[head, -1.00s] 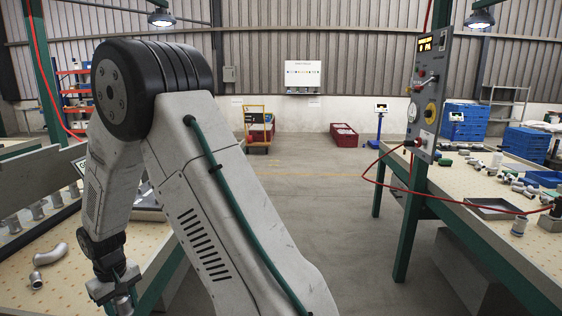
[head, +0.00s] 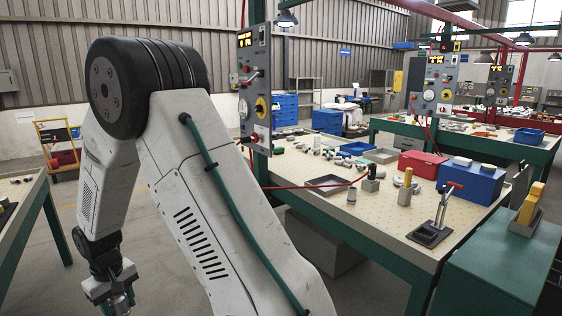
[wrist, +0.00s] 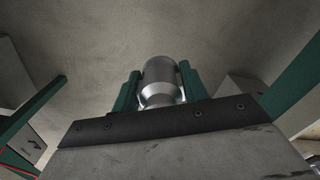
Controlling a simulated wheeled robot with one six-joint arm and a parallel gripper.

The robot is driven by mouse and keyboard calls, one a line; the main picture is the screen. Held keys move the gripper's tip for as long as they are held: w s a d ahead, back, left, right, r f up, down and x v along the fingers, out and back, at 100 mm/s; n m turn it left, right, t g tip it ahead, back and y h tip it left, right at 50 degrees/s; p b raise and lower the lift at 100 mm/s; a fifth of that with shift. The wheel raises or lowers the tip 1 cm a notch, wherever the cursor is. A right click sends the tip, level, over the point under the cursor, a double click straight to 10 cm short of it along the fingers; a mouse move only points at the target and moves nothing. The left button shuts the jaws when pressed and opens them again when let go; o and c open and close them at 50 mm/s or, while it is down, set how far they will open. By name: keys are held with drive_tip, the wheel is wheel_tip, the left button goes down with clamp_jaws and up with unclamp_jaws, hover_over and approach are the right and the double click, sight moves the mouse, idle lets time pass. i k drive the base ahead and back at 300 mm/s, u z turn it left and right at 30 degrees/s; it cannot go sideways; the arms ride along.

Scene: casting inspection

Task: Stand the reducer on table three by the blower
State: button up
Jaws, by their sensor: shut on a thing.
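My gripper (head: 118,292) hangs at the lower left of the head view, over open floor. In the wrist view its two green fingers (wrist: 160,92) are shut on the reducer (wrist: 161,78), a shiny grey metal piece with a wide body and a narrower neck. In the head view only a little metal shows at the fingertips (head: 121,304). A table with a perforated beige top (head: 385,222) and green legs stands to the right, well apart from my gripper. I cannot tell which table is table three, nor make out a blower.
On the right table are a shallow dark tray (head: 328,184), a red box (head: 421,164), a blue box (head: 470,184), a clamp on a dark base (head: 430,234) and several pipe fittings. Another table (head: 15,190) stands left.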

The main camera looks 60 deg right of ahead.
sight(390, 222)
drive_tip(key=i, duration=2)
drive_tip(key=z, duration=3.95)
